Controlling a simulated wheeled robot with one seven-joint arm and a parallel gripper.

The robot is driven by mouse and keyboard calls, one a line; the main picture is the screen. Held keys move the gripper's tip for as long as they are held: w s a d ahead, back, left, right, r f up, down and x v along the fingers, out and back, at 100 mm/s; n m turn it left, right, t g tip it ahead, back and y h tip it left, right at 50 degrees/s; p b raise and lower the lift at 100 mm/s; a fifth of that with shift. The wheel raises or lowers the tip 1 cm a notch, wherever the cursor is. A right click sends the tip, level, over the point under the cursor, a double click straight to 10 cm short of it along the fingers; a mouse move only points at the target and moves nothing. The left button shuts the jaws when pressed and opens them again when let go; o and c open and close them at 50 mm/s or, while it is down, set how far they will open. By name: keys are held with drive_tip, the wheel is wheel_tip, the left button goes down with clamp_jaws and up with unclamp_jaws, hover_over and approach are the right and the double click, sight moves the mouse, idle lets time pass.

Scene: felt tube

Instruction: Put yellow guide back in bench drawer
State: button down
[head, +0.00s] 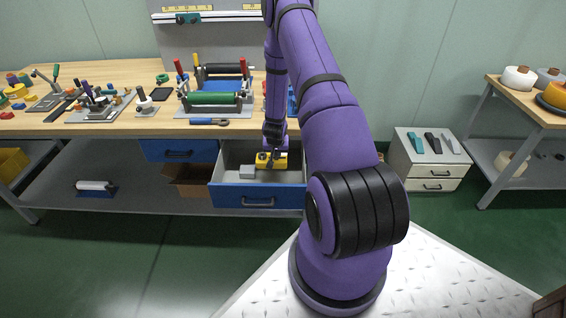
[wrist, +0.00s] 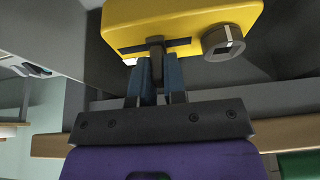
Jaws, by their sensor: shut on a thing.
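The yellow guide (wrist: 190,22) fills the top of the wrist view, with a dark slot and a round grey knob on its right. My gripper (wrist: 157,62) is shut on a dark tab at the guide's near edge. In the head view the yellow guide (head: 266,160) is inside the outline of the open bench drawer (head: 258,199), and my gripper (head: 270,155) is over it. The drawer has a blue front and grey inside. I cannot tell whether the guide touches the drawer floor.
A white drawer cabinet (head: 430,170) stands to the right.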

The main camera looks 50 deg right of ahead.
sight(283, 155)
drive_tip(key=d, duration=0.1)
drive_tip(key=s+d, duration=0.1)
drive_tip(key=d, duration=0.1)
drive_tip(key=shift+s+d+f, duration=0.1)
drive_tip(key=shift+d, duration=0.1)
drive_tip(key=f, duration=0.2)
drive_tip(key=shift+a+f, duration=0.25)
drive_tip(key=shift+f, duration=2.15)
drive_tip(key=shift+f, duration=0.1)
drive_tip(key=c, duration=1.2)
unclamp_jaws()
drive_tip(key=shift+o, duration=0.2)
